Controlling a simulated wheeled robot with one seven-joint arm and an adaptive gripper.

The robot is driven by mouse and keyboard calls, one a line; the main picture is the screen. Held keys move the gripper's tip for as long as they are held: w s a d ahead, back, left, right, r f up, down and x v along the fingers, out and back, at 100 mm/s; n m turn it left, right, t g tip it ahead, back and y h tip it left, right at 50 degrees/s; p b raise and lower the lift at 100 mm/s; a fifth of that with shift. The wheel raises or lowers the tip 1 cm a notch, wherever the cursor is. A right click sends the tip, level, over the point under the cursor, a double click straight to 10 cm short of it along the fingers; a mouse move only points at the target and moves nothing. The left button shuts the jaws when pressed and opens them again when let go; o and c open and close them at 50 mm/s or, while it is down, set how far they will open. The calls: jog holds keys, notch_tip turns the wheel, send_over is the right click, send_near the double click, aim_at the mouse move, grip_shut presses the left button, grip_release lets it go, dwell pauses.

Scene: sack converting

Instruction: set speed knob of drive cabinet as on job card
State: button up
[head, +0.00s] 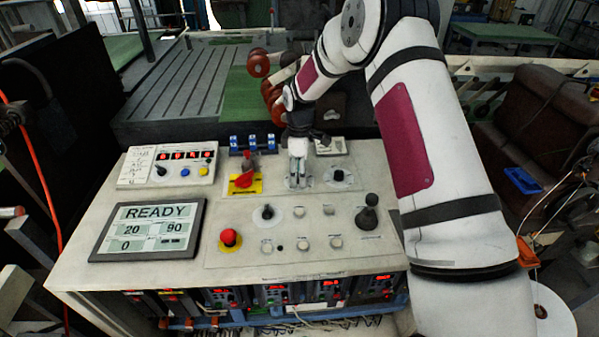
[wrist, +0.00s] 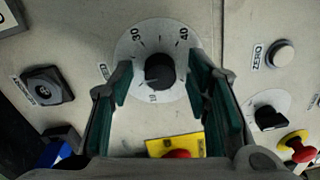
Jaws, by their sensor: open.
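A black knob (wrist: 160,72) sits on a round white dial plate (wrist: 183,90) marked with numbers including 30 and 40. It appears between my fingertips in the wrist view; its pointer direction is hard to tell. My gripper (wrist: 158,80) is open, one green-padded finger on each side of the knob, with no clear contact. In the head view my gripper (head: 298,177) points down over the same dial, and its fingers hide the knob. The cabinet panel (head: 225,195) carries it. A handwritten white card (head: 141,162), perhaps the job card, lies at the left, unreadable.
A red handle on a yellow plate (head: 243,184) stands close left of my gripper. Another black knob (head: 339,175) is close right. A red button (head: 229,237), a black lever (head: 368,216) and a READY display (head: 149,230) are nearer the front.

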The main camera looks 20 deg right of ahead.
jog(key=shift+c, duration=0.3)
grip_shut()
jog(key=shift+m, duration=0.3)
jog(key=m+b, duration=0.1)
jog(key=m, duration=0.1)
jog(key=shift+m, duration=0.3)
jog(key=m+b, duration=0.1)
jog(key=m, duration=0.2)
jog(key=shift+m+b, duration=0.3)
jog(key=shift+b, duration=0.05)
jog(key=m+b, duration=0.1)
jog(key=m, duration=0.5)
jog(key=shift+b, duration=0.4)
jog(key=shift+m, duration=0.4)
